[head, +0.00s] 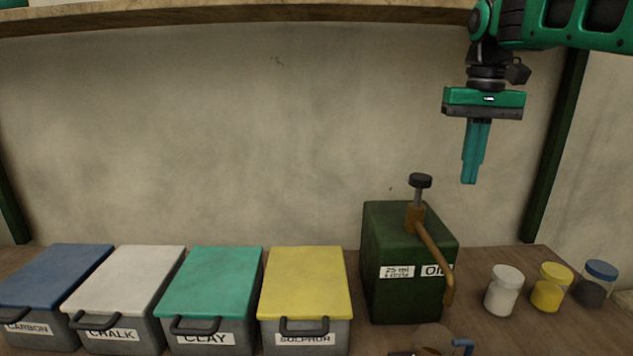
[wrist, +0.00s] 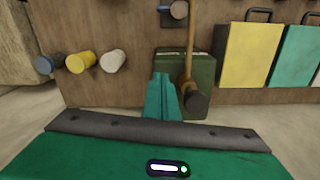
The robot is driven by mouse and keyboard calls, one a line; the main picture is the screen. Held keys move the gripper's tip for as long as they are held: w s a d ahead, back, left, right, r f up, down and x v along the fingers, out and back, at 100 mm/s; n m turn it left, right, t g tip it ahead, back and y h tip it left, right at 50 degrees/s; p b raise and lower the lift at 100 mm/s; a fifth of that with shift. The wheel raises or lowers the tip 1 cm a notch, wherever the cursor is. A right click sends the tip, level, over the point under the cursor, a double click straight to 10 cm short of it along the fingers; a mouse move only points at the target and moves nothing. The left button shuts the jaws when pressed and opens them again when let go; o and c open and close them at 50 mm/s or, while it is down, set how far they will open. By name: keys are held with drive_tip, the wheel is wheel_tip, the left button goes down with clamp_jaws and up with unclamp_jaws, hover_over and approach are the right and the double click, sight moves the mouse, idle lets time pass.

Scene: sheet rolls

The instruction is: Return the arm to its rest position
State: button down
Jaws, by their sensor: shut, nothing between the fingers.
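My gripper (head: 469,183) hangs from the green arm at the upper right of the head view, fingers pointing down. The fingers are together with nothing between them. It is in the air, above and to the right of the dark green oil can, touching nothing. In the wrist view the gripper fingers (wrist: 160,82) show as a teal block at the centre, overlapping the oil can in the picture.
The green oil can (head: 400,290) has a black-topped pump and a brown spout. Several lidded bins, including the yellow-lidded sulphur bin (head: 305,280), stand to its left. White (head: 503,290), yellow (head: 551,288) and blue-lidded (head: 597,285) jars stand to its right. A shelf (head: 230,12) runs overhead.

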drive_tip(key=s+d+f+m, duration=0.1)
drive_tip(key=s+d+f, duration=0.2)
drive_tip(key=s+f, duration=0.5)
drive_tip(key=s+d+f+m, duration=0.2)
drive_tip(key=s+d+f, duration=0.2)
drive_tip(key=s+f, duration=0.4)
drive_tip(key=s+d+f+m, duration=0.1)
drive_tip(key=s+d+f, duration=0.2)
drive_tip(key=s+f, duration=0.5)
drive_tip(key=s, duration=0.4)
drive_tip(key=shift+d+m, duration=0.3)
drive_tip(key=shift+d, duration=0.05)
drive_tip(key=shift+r, duration=0.1)
drive_tip(key=shift+w+f, duration=0.25)
drive_tip(key=shift+w, duration=0.3)
